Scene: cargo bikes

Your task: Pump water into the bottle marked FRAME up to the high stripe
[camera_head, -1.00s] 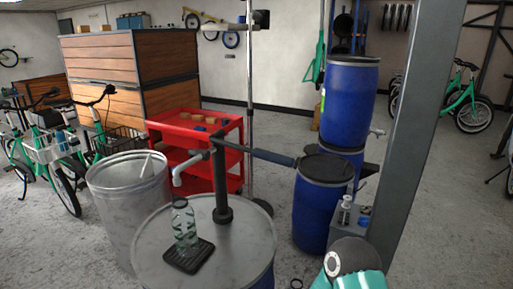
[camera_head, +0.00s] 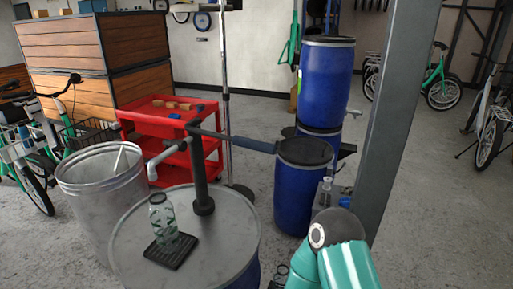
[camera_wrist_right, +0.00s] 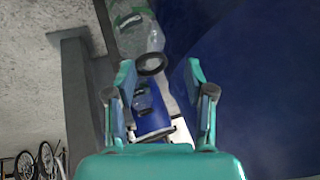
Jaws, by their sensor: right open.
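A clear bottle (camera_head: 162,222) with faint greenish bands stands upright on a black mat (camera_head: 182,252) on the grey drum top (camera_head: 225,245). My right gripper (camera_wrist_right: 160,85) is open and empty in the wrist view. A clear bottle with a green band (camera_wrist_right: 135,30) lies beyond its fingertips. My left gripper is out of view.
A metal bin (camera_head: 100,185) stands left of the drum and a red cart (camera_head: 170,135) behind it. Blue barrels (camera_head: 302,190) stand right, beside a grey post (camera_head: 400,110). In the wrist view, a blue container (camera_wrist_right: 150,122) lies between the fingers.

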